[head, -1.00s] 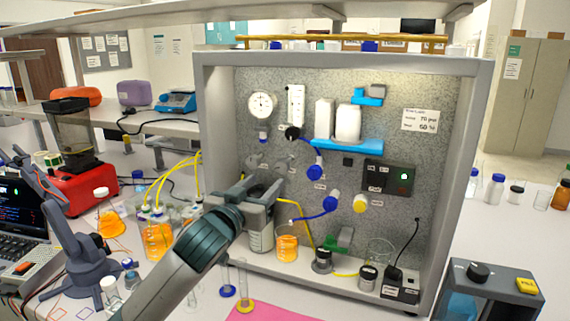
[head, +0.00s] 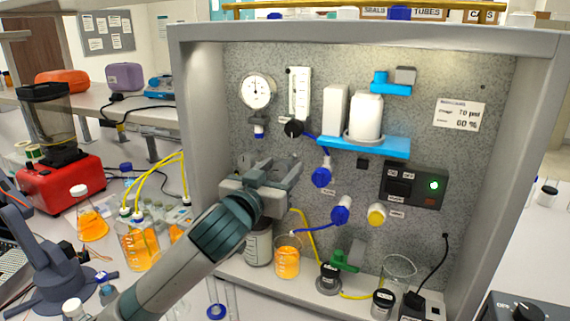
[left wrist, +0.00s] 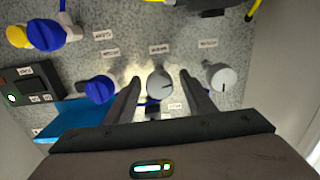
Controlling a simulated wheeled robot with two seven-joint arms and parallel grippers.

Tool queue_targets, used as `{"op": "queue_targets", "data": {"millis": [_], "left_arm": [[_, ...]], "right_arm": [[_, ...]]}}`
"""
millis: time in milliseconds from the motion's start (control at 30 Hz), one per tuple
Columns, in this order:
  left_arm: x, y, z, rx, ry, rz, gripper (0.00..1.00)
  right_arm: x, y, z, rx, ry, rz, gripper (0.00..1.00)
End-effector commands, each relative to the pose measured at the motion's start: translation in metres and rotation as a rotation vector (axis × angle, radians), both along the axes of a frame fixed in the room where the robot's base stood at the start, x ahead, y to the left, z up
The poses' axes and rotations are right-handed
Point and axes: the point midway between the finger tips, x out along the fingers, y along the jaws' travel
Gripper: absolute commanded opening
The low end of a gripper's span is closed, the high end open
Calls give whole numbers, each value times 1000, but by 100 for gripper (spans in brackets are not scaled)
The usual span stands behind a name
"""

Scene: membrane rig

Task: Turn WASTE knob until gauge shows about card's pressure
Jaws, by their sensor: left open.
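The round white gauge (head: 257,91) hangs at the panel's upper left; its needle is too small to read. The white card (head: 458,114) at the upper right seems to read 70 psi and 60 %. My left gripper (head: 270,174) is open in front of the grey knobs, largely hiding them in the head view. In the left wrist view its fingers (left wrist: 161,80) stand either side of a grey knob (left wrist: 160,84); whether they touch it is unclear. A second grey knob (left wrist: 222,76) is to the right. The knob labels are too blurred to read, so WASTE is not identified.
Blue knobs (head: 322,176) and a yellow knob (head: 377,214) stick out near the gripper. A blue shelf (head: 400,148) holds white canisters. A black switch box (head: 415,185) has a lit green light. A beaker of orange liquid (head: 288,262) stands below.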

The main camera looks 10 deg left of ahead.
Motion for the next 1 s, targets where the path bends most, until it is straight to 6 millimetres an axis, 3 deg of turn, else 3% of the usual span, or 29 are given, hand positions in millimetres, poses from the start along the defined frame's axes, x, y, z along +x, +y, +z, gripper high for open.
{"op": "queue_targets", "data": {"millis": [367,400,567,1000], "left_arm": [[-1,0,0,1,-1,1,50],[-1,0,0,1,-1,1,47],[-1,0,0,1,-1,1,9],[-1,0,1,47,-8,2,8]], "right_arm": [[-3,2,0,1,3,-1,51],[-4,2,0,1,4,-1,51],[-5,0,-1,0,5,0,51],[-3,-4,5,-4,3,2,51]]}}
